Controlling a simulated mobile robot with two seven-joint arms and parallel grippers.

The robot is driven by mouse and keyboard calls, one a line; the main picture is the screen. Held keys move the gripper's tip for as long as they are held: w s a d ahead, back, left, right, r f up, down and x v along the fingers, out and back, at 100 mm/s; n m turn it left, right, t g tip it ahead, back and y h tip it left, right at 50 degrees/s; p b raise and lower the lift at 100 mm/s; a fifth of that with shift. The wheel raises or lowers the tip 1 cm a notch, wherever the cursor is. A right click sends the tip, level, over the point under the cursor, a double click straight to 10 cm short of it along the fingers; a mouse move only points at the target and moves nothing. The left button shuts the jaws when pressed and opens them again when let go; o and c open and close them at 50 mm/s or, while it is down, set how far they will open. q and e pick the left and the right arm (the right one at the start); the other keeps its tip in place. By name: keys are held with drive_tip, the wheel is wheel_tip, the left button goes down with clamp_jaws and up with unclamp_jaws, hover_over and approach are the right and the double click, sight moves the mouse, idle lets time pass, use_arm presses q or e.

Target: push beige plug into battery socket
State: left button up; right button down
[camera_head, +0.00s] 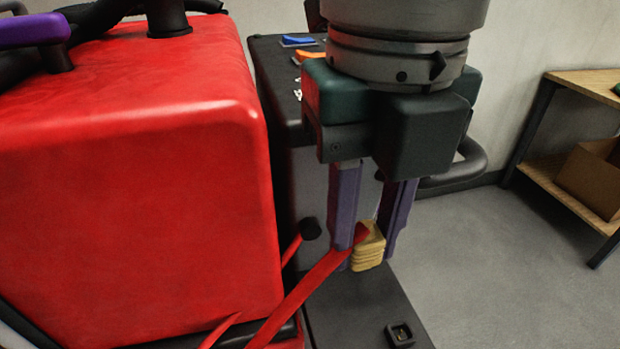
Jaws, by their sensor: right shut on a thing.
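My right gripper (366,250) comes down from the top, its purple fingers shut on the beige plug (370,256). The plug is ribbed, and a red cable (310,287) runs from it to the lower left. A small square black socket (399,334) with a lighter inside, which looks like the battery socket, sits on the dark surface near the bottom edge. The plug is above and to the left of this socket, apart from it. The plug's lower end is close to the dark surface; I cannot tell whether it touches. My left gripper is not in view.
A big red tank (150,170) fills the left side. A black and grey machine body (283,95) with coloured switches stands behind the gripper, with a black handle bar (460,170) to the right. Open grey floor (500,270) and a wooden shelf (570,190) lie farther right.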

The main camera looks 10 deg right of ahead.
sight(361, 268)
drive_tip(key=shift+r, duration=0.45)
drive_tip(key=shift+f+b, duration=1.55)
drive_tip(key=shift+f, duration=1.05)
drive_tip(key=shift+d, duration=0.1)
drive_tip(key=d+f+p, duration=0.1)
drive_tip(key=d, duration=0.6)
drive_tip(key=shift+d+f, duration=0.25)
drive_tip(key=shift+f, duration=0.1)
drive_tip(key=shift+w, duration=0.1)
